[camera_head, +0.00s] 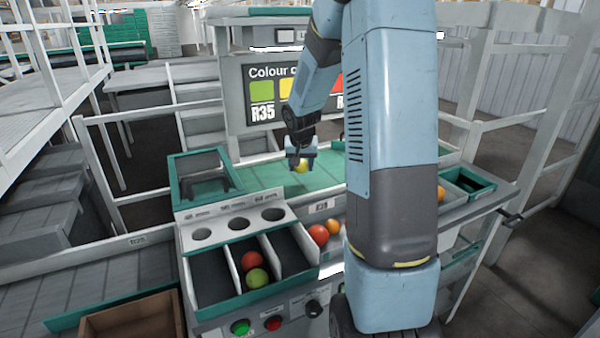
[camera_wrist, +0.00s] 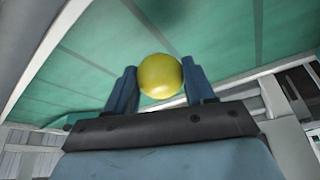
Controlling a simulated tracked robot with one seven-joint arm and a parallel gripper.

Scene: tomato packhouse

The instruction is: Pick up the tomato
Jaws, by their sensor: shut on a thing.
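A yellow-green tomato (camera_wrist: 160,76) sits between the two blue fingers of my gripper (camera_wrist: 162,88) in the wrist view. The fingers are shut on it from both sides. In the head view my gripper (camera_head: 301,155) points down over the green mat (camera_head: 262,178), with the tomato (camera_head: 301,166) showing at its fingertips. I cannot tell whether the tomato touches the mat. Other tomatoes are in view: a red one (camera_head: 252,261) and a green one (camera_head: 257,278) in the middle compartment of the divided bin, and a red one (camera_head: 318,234) and an orange one (camera_head: 333,226) further right.
The divided bin (camera_head: 290,224) has empty left and right compartments. A panel with three round holes (camera_head: 238,224) stands behind it. A green-framed tray with a dark stand (camera_head: 205,176) is left of the mat. A colour chart board (camera_head: 285,92) stands behind. Buttons (camera_head: 240,327) are at the front.

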